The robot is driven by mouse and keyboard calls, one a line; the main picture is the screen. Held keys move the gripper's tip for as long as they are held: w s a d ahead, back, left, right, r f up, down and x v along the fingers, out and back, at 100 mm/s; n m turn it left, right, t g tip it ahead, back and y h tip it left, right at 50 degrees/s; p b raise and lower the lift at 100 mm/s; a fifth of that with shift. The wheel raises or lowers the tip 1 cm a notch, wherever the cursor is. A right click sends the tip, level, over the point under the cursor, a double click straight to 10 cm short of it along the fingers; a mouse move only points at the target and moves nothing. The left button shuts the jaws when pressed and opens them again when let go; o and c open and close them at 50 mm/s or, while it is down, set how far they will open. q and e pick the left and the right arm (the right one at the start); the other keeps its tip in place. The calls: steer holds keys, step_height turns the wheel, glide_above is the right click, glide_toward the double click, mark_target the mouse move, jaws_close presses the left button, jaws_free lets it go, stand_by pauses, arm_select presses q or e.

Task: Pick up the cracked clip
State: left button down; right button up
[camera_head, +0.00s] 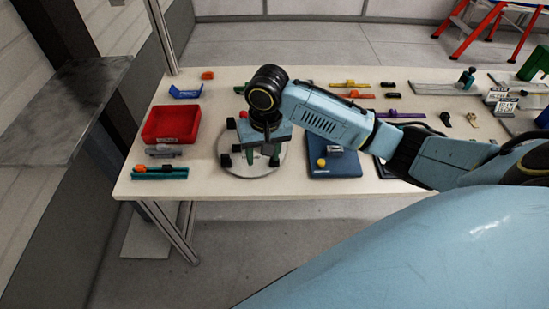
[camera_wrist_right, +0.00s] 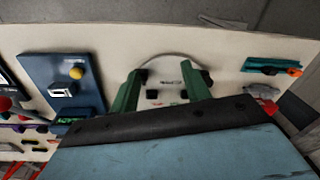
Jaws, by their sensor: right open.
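My right gripper (camera_head: 263,156) is open, pointing down over a round pale plate (camera_head: 234,168) near the table's front edge. In the right wrist view its two green fingers (camera_wrist_right: 162,92) stand apart above the plate (camera_wrist_right: 165,60), with nothing visible between them but the plate's surface and small parts. Black blocks (camera_head: 225,160) stand around the plate's rim. I cannot tell which part is the cracked clip; small coloured clip-like pieces, such as a yellow one (camera_head: 349,84) and an orange one (camera_head: 355,95), lie farther back. My left gripper is not in view.
A red bin (camera_head: 171,124) stands left of the plate, with a teal piece (camera_head: 160,173) in front. A blue board (camera_head: 334,168) with a yellow knob lies to the right. Several small parts and trays fill the table's right side. A red ladder (camera_head: 490,25) stands behind.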

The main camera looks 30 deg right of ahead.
steer(key=w+d+r+m, duration=0.3)
steer(key=w+d+r, duration=0.1)
steer(key=d+r, duration=0.15)
steer(key=shift+g+h, duration=0.3)
steer(key=f+b, duration=0.1)
steer(key=f, duration=0.5)
steer(key=f+b, duration=0.1)
steer(key=f, duration=0.6)
steer(key=shift+w+d+f, duration=0.1)
steer(key=shift+d+f, duration=0.1)
steer(key=shift+f, duration=0.1)
jaws_close()
